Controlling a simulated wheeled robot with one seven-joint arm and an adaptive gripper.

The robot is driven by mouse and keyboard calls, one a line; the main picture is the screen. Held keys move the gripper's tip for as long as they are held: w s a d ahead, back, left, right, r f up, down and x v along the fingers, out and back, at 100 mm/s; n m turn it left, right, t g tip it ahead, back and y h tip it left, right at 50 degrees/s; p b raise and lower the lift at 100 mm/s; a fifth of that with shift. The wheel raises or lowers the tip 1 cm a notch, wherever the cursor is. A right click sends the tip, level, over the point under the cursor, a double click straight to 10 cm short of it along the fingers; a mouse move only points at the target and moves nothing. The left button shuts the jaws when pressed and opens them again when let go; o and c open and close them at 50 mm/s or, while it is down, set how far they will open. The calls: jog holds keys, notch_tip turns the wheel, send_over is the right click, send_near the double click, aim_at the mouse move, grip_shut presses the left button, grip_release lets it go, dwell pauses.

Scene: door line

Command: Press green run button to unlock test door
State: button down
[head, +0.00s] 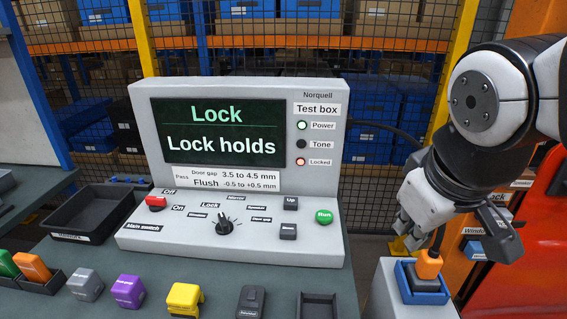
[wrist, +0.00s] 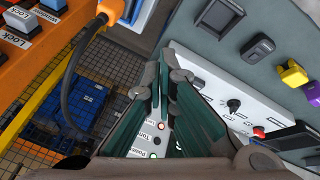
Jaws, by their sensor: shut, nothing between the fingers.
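The test box (head: 130,235) stands on the bench, its screen (head: 216,130) reading "Lock" and "Lock holds". The green Run button (head: 324,217) is at the panel's right end, uncovered in the head view. The Power lamp (head: 302,125) glows green, the Tone lamp is dark and the Locked lamp (head: 301,161) glows red. My gripper (head: 408,238) is shut and empty, to the right of the Run button and apart from it. In the wrist view my gripper (wrist: 167,75) has its teal fingers together over part of the box; I cannot make out the Run button there.
An orange plug (head: 429,264) with a cable sits in a blue holder (head: 428,291) close below my gripper. A black tray (head: 85,212) is at left. Purple (head: 128,290), yellow (head: 184,299) and other blocks line the bench front. An orange-red panel (head: 535,235) stands at right.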

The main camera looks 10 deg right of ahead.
jog(key=w+d+r+n+t+h+p, duration=0.1)
jog(key=w+d+r+n+h+p, duration=0.15)
jog(key=w+n, duration=0.7)
jog(key=n+t+y+p, duration=0.3)
jog(key=n+y+p, duration=0.5)
jog(key=n, duration=1.1)
send_over(327, 214)
notch_tip(327, 214, down, 14)
jog(key=shift+f+b, duration=1.65)
jog(key=shift+f, duration=2.7)
jog(key=shift+f, duration=0.4)
